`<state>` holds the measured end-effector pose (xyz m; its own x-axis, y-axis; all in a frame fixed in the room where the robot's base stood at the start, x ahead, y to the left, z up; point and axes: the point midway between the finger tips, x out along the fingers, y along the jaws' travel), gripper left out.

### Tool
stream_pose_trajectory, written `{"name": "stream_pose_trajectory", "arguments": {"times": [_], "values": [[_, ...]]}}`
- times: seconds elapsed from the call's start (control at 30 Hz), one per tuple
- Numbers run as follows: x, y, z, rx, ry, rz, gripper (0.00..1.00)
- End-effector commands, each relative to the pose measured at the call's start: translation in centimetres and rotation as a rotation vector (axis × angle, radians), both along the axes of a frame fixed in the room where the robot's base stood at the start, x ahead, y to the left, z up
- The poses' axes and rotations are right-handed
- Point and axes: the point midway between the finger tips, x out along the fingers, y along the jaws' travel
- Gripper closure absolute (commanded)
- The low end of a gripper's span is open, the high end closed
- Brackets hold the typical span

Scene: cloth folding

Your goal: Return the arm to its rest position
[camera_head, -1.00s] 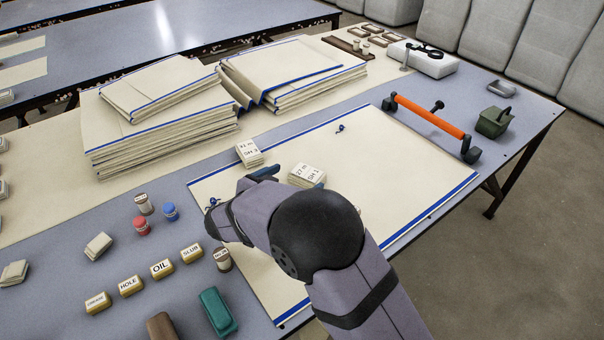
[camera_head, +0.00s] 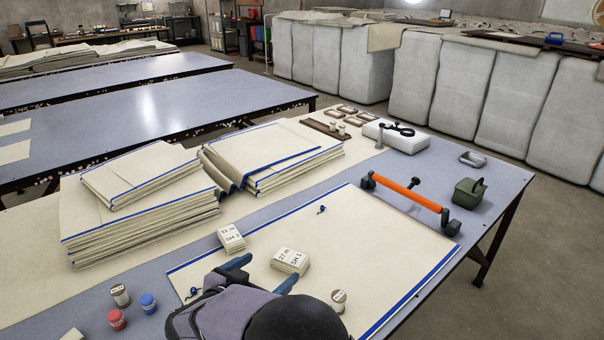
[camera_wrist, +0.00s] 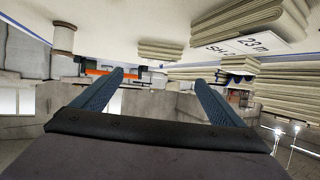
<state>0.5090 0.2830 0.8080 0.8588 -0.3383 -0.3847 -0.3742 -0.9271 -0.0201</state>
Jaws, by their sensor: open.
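My gripper (camera_head: 262,274) is low in the camera_head view, over the cream cloth (camera_head: 385,235) with blue edges that lies flat on the table. Its two blue fingers are spread apart with nothing between them. In the wrist view my gripper (camera_wrist: 158,95) also shows open and empty. A second tag stack (camera_head: 231,238) stands just beyond the left finger. The dark rounded part of my arm hides the cloth's near part.
A spool (camera_head: 338,301) stands right of my arm. Folded cloth piles (camera_head: 140,220) fill the back left. An orange-handled bar (camera_head: 410,193) and a green box (camera_head: 468,194) are at the right. Red (camera_head: 117,319) and blue (camera_head: 148,303) jars stand at the lower left.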

Motion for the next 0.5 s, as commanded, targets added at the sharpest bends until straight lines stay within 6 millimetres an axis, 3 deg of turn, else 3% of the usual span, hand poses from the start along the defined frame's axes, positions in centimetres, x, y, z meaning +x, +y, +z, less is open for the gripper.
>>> {"name": "stream_pose_trajectory", "arguments": {"times": [0.17,0.3,0.5], "values": [[2.5,-0.4,4.5,0.142,-0.037,0.056,0.07],[4.6,-1.0,9.4,0.33,-0.047,0.14,0.07],[4.7,-2.5,14.5,0.568,0.031,0.233,0.07]]}}
